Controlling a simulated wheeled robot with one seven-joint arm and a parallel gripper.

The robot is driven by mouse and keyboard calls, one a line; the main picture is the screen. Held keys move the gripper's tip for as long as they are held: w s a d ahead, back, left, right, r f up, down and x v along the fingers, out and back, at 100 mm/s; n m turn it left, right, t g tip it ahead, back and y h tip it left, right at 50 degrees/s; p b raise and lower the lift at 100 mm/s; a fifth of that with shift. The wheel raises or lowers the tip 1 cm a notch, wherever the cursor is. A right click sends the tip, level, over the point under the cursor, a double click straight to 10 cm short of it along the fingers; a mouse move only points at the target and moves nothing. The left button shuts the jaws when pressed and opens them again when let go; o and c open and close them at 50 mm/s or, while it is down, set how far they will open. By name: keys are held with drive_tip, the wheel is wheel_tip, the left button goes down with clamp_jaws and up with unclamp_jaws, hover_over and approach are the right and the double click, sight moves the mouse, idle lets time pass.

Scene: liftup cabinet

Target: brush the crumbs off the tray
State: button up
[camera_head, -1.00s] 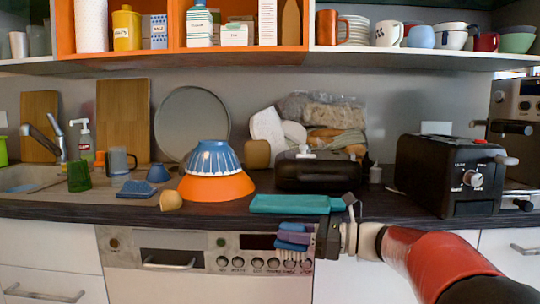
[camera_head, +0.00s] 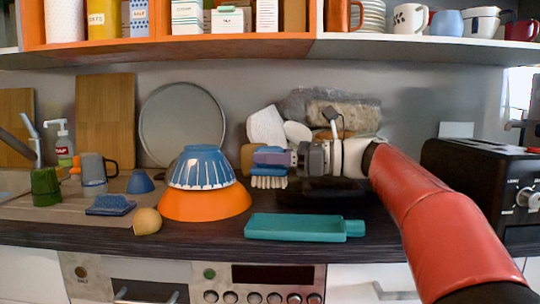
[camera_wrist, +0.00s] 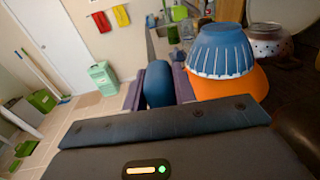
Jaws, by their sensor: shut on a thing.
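The teal tray (camera_head: 295,228) lies flat on the dark counter near its front edge, with its handle tab to the right. I cannot make out crumbs on it. My gripper (camera_head: 272,156) is shut on a blue brush (camera_head: 269,171), with pale bristles pointing down. The brush is held above the counter, higher in the picture than the tray and apart from it. In the wrist view the blue brush (camera_wrist: 158,85) sits between the purple fingers of my gripper (camera_wrist: 158,92); its bristles are hidden there.
A blue bowl (camera_head: 202,167) rests upside down on an orange bowl (camera_head: 206,204) left of the brush. A round yellowish item (camera_head: 147,221) and a blue sponge (camera_head: 110,205) lie further left. A black toaster (camera_head: 485,190) stands right. The shelf (camera_head: 410,48) hangs above.

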drive_tip(key=shift+f+b, duration=2.2)
drive_tip(key=shift+f, duration=2.15)
drive_tip(key=o, duration=0.5)
clamp_jaws()
